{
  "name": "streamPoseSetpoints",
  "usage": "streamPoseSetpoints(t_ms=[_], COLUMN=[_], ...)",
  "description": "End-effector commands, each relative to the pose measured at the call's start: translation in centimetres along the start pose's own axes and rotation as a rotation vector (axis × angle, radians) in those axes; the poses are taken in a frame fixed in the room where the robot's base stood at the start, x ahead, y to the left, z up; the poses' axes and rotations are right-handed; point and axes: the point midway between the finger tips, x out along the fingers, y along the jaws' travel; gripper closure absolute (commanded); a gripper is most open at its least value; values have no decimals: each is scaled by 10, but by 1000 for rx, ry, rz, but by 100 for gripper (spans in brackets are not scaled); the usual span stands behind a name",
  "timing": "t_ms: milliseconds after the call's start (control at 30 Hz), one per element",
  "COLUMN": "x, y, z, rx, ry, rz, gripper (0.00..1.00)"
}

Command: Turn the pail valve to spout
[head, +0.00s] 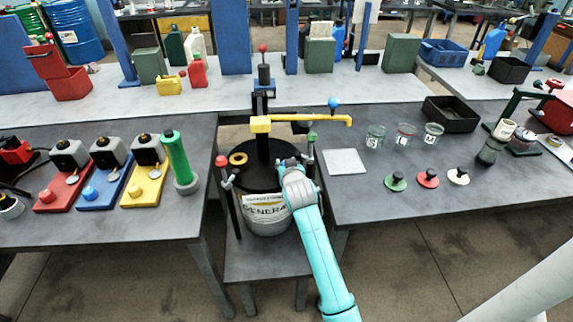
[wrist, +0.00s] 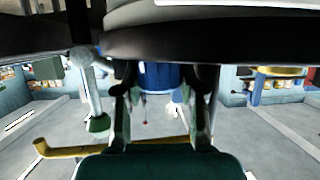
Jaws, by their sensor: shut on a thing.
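The pail (head: 262,222) stands on a low stand, with a black lid and a label reading "GENERAL".
The left bench holds several coloured bases with grey tops and a green cylinder (head: 174,155). The right bench holds glass jars (head: 404,136), a white plate (head: 346,161), coloured stoppers (head: 428,178) and a black tray (head: 451,114). The bench edges lie close on both sides of the pail.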

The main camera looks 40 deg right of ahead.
Motion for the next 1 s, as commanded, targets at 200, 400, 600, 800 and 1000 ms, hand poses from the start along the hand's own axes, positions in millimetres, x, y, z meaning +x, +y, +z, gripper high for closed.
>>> streamPoseSetpoints(t_ms=[200,400,600,800,1000], x=[0,0,0,0,0], y=[-2,-2,-2,-1,-1], z=[0,0,0,0,0], rx=[57,119,178,219,242], ry=[-1,-1,0,-1,-1], rz=[144,293,432,531,585], gripper=[95,95,95,95,95])
